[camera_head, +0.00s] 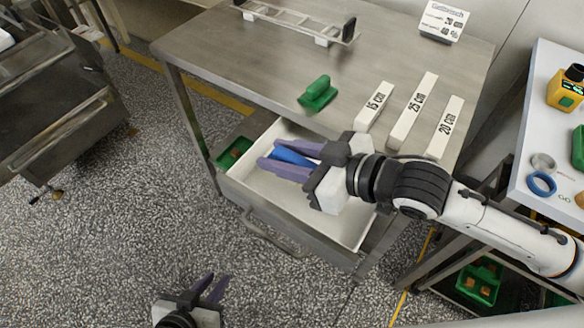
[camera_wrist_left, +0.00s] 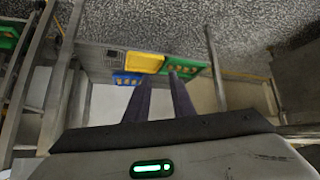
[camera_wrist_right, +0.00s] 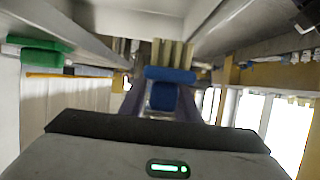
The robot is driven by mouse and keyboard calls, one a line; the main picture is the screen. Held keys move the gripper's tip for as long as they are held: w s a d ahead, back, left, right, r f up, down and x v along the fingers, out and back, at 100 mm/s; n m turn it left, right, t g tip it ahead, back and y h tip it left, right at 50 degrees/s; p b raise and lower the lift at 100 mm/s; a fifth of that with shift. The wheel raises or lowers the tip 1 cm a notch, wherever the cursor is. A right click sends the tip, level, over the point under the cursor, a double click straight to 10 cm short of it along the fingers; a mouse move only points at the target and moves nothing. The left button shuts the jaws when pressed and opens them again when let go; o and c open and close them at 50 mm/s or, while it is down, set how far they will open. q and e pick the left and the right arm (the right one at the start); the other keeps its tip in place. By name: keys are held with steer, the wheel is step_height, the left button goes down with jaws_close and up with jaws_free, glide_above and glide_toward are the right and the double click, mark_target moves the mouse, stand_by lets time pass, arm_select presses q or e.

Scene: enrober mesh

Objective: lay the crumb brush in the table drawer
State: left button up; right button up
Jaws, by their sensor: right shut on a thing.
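The blue crumb brush (camera_head: 292,155) is between the purple fingers of my right gripper (camera_head: 283,163), which is shut on it. In the right wrist view the brush (camera_wrist_right: 172,92) shows its blue body and pale bristles between the fingers. The brush is over the open table drawer (camera_head: 268,194), a pale tray pulled out from under the steel table (camera_head: 235,53). I cannot tell whether the brush touches the drawer floor. My left gripper (camera_head: 208,287) is low over the floor, in front of the table and away from the drawer. Its fingers (camera_wrist_left: 160,97) are apart and empty.
A green tool (camera_head: 318,94), a metal rack (camera_head: 295,20), a small sign (camera_head: 443,20) and label bars (camera_head: 412,110) are on the tabletop. Green bins (camera_head: 236,152) stand below. A side table (camera_head: 545,120) is at the right. The visible drawer floor is bare.

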steer(key=shift+s+f, duration=0.1)
steer(key=shift+f, duration=0.6)
steer(key=shift+f+b, duration=0.35)
steer(key=shift+f, duration=2.45)
steer(key=o, duration=1.1)
steer(key=shift+r, duration=0.3)
steer(key=v, duration=1.2)
steer(key=shift+r, duration=0.2)
